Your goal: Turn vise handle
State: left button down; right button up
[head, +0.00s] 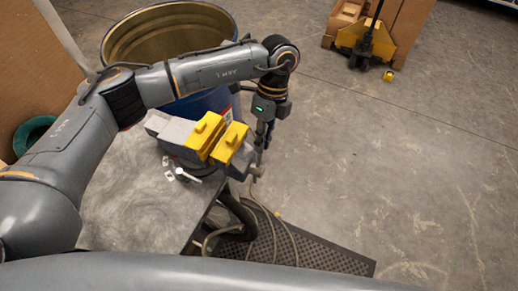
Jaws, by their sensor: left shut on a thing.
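A grey vise (180,132) with yellow jaw covers (217,135) sits on the corner of a grey metal table (125,195). The vise handle (257,171) shows in part at the vise's front end, just past the table edge. My left gripper (264,140) points down at that front end and is shut on the handle; its fingertips are small and partly hidden by the vise. My right gripper is not in view.
A blue drum (210,100) with an open brass-coloured inside stands behind the vise. A black perforated mat (315,255) and hoses lie on the floor beside the table. A yellow pallet jack (368,42) with boxes stands at the back. The concrete floor at right is clear.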

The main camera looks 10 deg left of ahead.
pick_arm(q)
jog(key=shift+w+d+f+g+y+b, duration=0.2)
jog(key=shift+w+g+b, duration=0.3)
jog(key=shift+b, duration=0.25)
jog(key=shift+w+d+f+g+y+b, duration=0.15)
jog(key=shift+w+f+g+b, duration=0.15)
jog(key=shift+g+b, duration=0.3)
jog(key=shift+w+d+f+g+y+b, duration=0.15)
jog(key=shift+w+g+b, duration=0.3)
jog(key=shift+b, duration=0.4)
jog(key=shift+w+a, duration=0.1)
jog(key=c, duration=1.4)
grip_release()
jog(key=v, duration=0.7)
jog(key=shift+w+r, duration=0.2)
jog(key=shift+w, duration=0.05)
